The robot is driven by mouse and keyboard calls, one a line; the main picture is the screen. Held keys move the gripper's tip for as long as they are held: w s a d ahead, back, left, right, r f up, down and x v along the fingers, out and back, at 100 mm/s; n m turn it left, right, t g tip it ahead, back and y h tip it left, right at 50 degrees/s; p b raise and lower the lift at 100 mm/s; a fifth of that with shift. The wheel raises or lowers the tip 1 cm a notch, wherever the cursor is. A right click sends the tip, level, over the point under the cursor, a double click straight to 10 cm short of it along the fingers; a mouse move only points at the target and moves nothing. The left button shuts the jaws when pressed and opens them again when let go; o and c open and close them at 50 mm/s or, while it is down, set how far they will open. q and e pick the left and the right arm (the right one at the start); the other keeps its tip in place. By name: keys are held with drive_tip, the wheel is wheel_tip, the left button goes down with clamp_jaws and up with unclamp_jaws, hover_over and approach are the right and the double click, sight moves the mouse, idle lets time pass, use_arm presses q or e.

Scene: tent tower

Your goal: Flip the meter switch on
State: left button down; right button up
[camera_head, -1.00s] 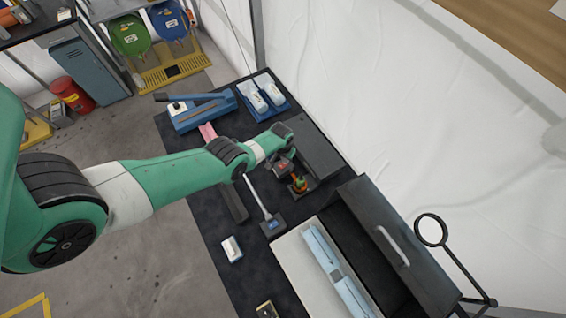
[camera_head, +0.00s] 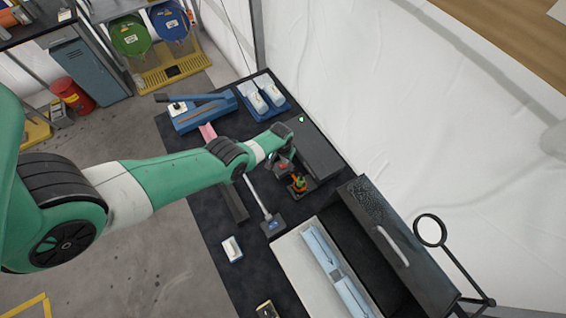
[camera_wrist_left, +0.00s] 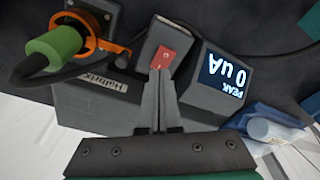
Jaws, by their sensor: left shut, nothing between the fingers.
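The meter is a dark grey unit (camera_wrist_left: 100,88) in the left wrist view, with a lit display (camera_wrist_left: 222,78) that shows "PEAK 0 uA" upside down. Its red switch (camera_wrist_left: 166,56) sits on a grey block left of the display. My left gripper (camera_wrist_left: 160,73) is shut and empty, with its fingertips at the lower edge of the switch. They seem to touch it, but I cannot tell for sure. In the head view my left wrist hides part of the meter (camera_head: 312,150). My right gripper is in neither view.
A green plug with an orange ring (camera_wrist_left: 58,48) and a cable lie beside the switch. In the head view, an open dark case (camera_head: 385,250) and a magnifier (camera_head: 430,231) stand nearer. A blue tool (camera_head: 202,110) lies at the back left of the dark table.

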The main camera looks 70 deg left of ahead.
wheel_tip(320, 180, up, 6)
drive_tip(key=p, duration=0.4)
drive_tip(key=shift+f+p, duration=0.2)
drive_tip(key=shift+p, duration=0.15)
